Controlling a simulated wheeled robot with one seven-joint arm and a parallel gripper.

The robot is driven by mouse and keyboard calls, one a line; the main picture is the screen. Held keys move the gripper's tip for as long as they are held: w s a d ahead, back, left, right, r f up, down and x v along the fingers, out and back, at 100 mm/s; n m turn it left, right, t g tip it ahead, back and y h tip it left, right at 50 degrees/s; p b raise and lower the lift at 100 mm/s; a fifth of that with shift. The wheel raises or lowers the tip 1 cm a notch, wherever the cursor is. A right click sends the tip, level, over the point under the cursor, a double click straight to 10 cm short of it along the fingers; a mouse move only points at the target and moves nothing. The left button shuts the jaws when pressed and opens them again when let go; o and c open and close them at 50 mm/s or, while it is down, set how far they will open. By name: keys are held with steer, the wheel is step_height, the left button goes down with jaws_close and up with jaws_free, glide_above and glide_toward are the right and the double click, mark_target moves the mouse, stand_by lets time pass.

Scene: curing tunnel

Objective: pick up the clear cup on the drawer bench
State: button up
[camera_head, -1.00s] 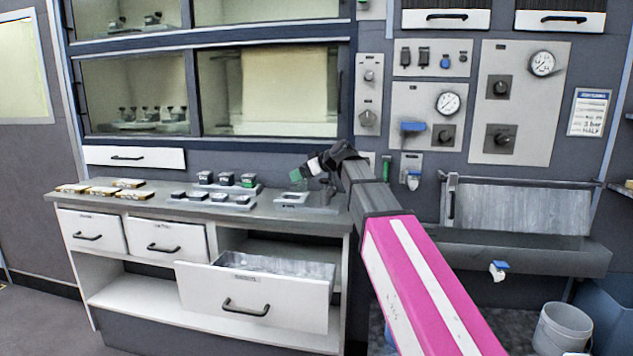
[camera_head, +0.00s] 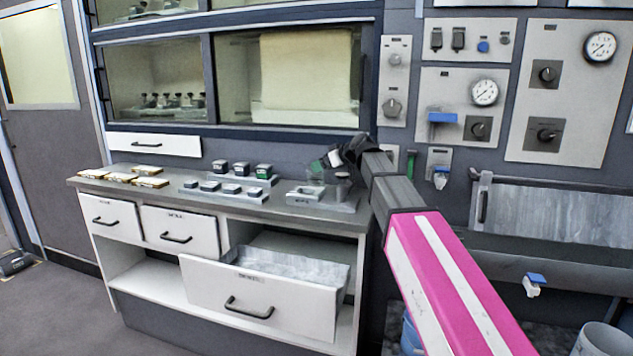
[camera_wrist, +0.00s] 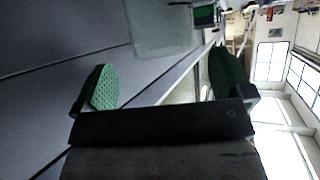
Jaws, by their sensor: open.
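The clear cup (camera_wrist: 160,28) is a pale see-through shape at the top of the wrist view, beyond my fingertips and apart from them; its upper part is cut off. In the head view my gripper (camera_head: 319,164) is above the right end of the drawer bench (camera_head: 250,209), pointing left. The cup is hard to make out there. The wrist view shows my gripper (camera_wrist: 165,80) open, its two green-padded fingers wide apart with nothing between them.
A grey tray with dark blocks (camera_head: 232,187) and several brownish flat pieces (camera_head: 120,177) stand on the bench to the left. A lower drawer (camera_head: 258,300) is pulled out. A wall panel with gauges (camera_head: 484,93) and a trough (camera_head: 560,250) are on the right.

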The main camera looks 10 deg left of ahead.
steer(key=x, duration=0.5)
steer(key=shift+s+a, duration=0.15)
steer(key=c, duration=1)
steer(key=shift+r, duration=0.15)
